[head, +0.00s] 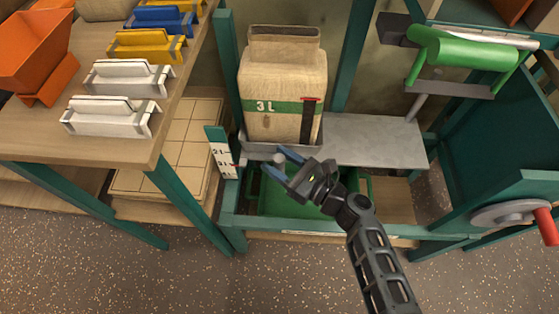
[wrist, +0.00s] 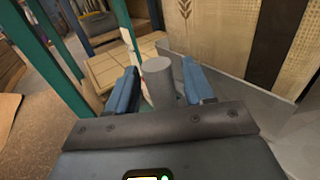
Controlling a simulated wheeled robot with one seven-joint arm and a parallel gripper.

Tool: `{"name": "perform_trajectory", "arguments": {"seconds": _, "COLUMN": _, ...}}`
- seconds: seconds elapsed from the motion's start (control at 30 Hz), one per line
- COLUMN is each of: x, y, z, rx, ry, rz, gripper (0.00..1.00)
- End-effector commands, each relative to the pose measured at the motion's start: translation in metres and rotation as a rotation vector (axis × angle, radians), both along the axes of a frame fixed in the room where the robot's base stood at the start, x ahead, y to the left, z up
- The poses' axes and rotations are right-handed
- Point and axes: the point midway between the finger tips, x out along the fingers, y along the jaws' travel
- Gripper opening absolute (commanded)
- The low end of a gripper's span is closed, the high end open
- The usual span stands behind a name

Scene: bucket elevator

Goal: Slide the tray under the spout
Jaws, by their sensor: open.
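A grey metal tray (head: 256,146) with a low rim sits under a tan 3L container (head: 283,90), which stands upright on it. A short grey round knob (head: 279,158) is at the tray's front; it also shows in the wrist view (wrist: 159,80). My gripper (head: 282,163) has blue fingers, open, one on each side of the knob. In the wrist view my gripper (wrist: 160,85) shows small gaps between fingers and knob, so it does not grip it. I cannot make out for certain which part is the spout.
A flat grey shelf (head: 375,140) lies bare to the right of the container. A white scale plate (head: 222,160) stands at the left post. A green bin (head: 285,198) is below. A hand wheel (head: 510,214) with a red handle is at the right.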

Motion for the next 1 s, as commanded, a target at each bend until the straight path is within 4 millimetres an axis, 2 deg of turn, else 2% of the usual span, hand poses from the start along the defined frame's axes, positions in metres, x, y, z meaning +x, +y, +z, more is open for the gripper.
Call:
{"name": "perform_trajectory", "arguments": {"seconds": 0.23, "x": 0.0005, "y": 0.0004, "z": 0.0002, "rx": -0.001, "ry": -0.001, "rz": -0.001, "gripper": 0.51}}
{"name": "perform_trajectory", "arguments": {"seconds": 0.77, "x": 0.0004, "y": 0.0001, "z": 0.0003, "rx": -0.001, "ry": -0.001, "rz": -0.001, "gripper": 0.01}}
{"name": "perform_trajectory", "arguments": {"seconds": 1.0, "x": 0.0004, "y": 0.0001, "z": 0.0002, "rx": -0.001, "ry": -0.001, "rz": -0.001, "gripper": 0.00}}
